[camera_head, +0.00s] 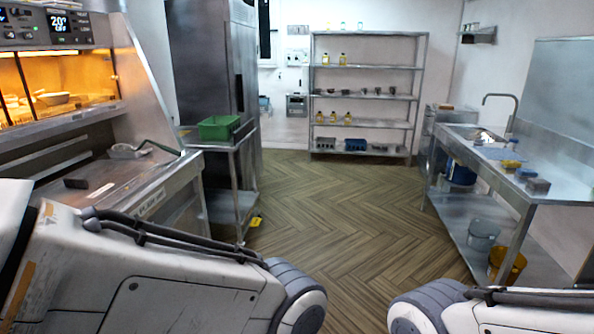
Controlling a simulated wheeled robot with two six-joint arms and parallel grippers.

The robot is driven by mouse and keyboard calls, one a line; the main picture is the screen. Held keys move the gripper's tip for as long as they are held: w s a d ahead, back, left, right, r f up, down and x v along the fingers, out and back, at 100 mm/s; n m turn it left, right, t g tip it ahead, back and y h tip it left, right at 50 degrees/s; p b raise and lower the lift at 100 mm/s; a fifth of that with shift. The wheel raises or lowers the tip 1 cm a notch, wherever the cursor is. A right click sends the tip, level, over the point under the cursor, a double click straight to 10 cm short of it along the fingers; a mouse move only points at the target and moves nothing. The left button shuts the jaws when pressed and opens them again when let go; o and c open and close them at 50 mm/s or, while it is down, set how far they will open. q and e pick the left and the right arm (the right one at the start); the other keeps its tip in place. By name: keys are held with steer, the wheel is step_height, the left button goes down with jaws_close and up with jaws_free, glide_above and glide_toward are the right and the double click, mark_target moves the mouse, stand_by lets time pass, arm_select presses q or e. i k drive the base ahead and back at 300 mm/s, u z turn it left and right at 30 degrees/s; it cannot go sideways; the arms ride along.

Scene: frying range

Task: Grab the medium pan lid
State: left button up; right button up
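I cannot make out a medium pan lid in this view. A metal shelf rack (368,96) stands at the back wall with small bottles and dark items on its boards, too small to identify. My two arms show at the bottom left and bottom right. Their grippers are outside the picture.
A heated frying counter (165,172) lines the left side. Behind it a green bin (219,128) sits on a steel stand. A steel sink table (555,188) lines the right, with buckets (483,234) on its lower shelf. The wooden floor (345,200) between them is clear.

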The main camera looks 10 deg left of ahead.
mark_target(76, 185)
steer(key=u, duration=0.2)
steer(key=i, duration=1.8)
steer(key=u, duration=1.4)
steer(key=i, duration=1.5)
steer(key=u, duration=0.9)
